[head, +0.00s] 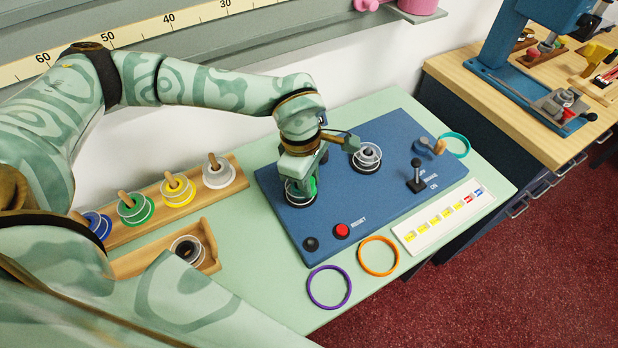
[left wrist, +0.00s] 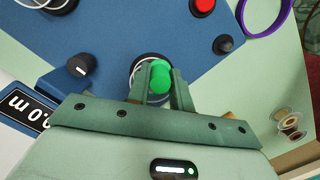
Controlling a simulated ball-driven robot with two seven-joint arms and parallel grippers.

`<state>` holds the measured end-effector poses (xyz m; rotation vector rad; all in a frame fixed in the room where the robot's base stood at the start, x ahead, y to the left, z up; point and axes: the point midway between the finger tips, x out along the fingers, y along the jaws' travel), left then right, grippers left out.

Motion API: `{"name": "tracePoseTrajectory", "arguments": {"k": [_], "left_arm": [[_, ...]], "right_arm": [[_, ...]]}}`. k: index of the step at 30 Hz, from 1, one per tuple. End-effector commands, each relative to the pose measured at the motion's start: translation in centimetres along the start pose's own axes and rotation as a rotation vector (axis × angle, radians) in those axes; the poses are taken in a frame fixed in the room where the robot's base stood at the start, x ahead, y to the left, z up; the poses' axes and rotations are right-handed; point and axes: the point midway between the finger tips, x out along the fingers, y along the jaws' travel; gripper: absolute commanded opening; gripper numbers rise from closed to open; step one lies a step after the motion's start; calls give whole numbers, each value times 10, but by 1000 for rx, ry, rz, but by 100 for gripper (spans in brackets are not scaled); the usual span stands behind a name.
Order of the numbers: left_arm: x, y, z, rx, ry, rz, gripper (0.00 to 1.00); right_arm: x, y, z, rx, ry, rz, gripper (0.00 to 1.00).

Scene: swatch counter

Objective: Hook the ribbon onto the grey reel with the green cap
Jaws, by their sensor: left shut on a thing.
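The reel with the green cap (head: 313,187) stands on the blue board, partly hidden by my left gripper (head: 301,185). In the left wrist view the green cap (left wrist: 160,76) sits between the two fingers of my left gripper (left wrist: 160,90), which is shut on it. A pale round rim (left wrist: 135,70) shows behind the fingers; most of the reel is hidden there. A second grey reel (head: 367,156) stands on the board to the right, apart from the gripper. I cannot make out a loose ribbon. My right gripper is not in view.
A wooden rack (head: 230,190) holds several coloured spools on the left; a wooden tray (head: 208,262) with one spool lies below it. The blue board (head: 375,215) bears a red button (head: 342,230) and black lever (head: 416,178). Purple (head: 329,305) and orange (head: 395,261) rings lie in front.

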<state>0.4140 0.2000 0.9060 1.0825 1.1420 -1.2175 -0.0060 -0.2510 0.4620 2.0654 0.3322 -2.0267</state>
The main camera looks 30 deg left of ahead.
Motion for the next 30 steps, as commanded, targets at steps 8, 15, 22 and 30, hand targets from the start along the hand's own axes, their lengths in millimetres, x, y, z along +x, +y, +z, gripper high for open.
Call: {"name": "tracePoseTrajectory", "arguments": {"k": [8, 15, 22, 30], "left_arm": [[-18, -1, 2, 0, 2, -2, 1], [-42, -1, 5, 0, 1, -1, 1], [-50, -1, 6, 0, 1, -3, 1], [-47, -4, 6, 0, 1, -4, 1]], "right_arm": [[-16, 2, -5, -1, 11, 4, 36], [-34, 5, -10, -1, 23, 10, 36], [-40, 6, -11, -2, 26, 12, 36], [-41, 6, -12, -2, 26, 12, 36]]}}
